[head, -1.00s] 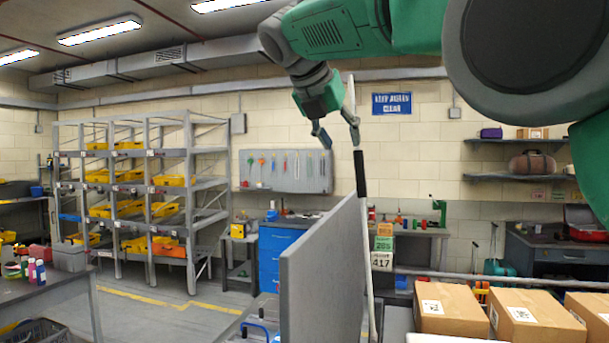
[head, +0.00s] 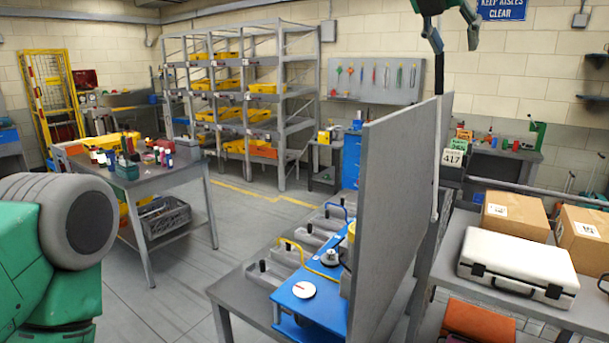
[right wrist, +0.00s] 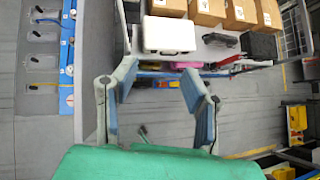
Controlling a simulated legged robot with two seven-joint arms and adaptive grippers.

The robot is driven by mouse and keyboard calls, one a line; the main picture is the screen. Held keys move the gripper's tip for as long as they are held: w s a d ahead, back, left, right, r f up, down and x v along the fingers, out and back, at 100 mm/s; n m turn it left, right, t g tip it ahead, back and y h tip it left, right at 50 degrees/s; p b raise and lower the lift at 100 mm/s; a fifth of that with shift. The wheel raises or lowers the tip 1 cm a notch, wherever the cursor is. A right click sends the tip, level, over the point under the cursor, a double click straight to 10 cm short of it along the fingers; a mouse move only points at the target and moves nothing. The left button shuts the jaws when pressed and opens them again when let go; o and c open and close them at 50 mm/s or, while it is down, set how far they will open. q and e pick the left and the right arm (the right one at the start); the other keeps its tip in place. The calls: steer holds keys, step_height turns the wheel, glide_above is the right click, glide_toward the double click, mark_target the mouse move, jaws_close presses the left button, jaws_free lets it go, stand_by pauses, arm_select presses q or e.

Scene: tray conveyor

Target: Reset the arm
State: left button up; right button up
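My right gripper (head: 454,38) hangs at the top of the head view, beyond the upper edge of a grey partition panel (head: 395,190). Its two dark fingers are spread, with nothing between them. In the right wrist view the same gripper (right wrist: 158,95) shows its fingers wide apart, with only floor and table edge behind the gap. A green and grey part of my left arm (head: 70,235) fills the lower left of the head view. The left gripper itself is out of the picture.
A bench right of the panel holds a white case (head: 510,262) and cardboard boxes (head: 515,212). A blue plate (head: 318,292) lies left of the panel. A pole (head: 437,150) stands by the panel. A bottle-laden table (head: 165,178) is at left; open floor lies between.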

steer(key=w+f+m+y+b, duration=0.15)
steer(key=w+f, duration=0.25)
steer(key=f, duration=0.7)
steer(key=s+a+f+m+g+y+b, duration=0.1)
steer(key=s+f+m+y+b, duration=0.15)
steer(key=f, duration=1.95)
steer(key=s+f+m+g+y+b, duration=0.15)
steer(key=f+m+b, duration=0.25)
steer(key=f, duration=1.9)
steer(key=s+f+m+g+y+b, duration=0.2)
steer(key=s+f+m+b, duration=0.55)
steer(key=s+f, duration=1.5)
steer(key=s+d+f+m+b, duration=0.1)
steer(key=s+f+m, duration=0.3)
steer(key=s, duration=0.6)
steer(key=s+d+f+m+b, duration=0.2)
steer(key=s+f+m, duration=0.3)
steer(key=s, duration=0.5)
steer(key=shift+d+m+g, duration=0.35)
steer(key=shift+d+m, duration=0.15)
steer(key=shift+m, duration=0.65)
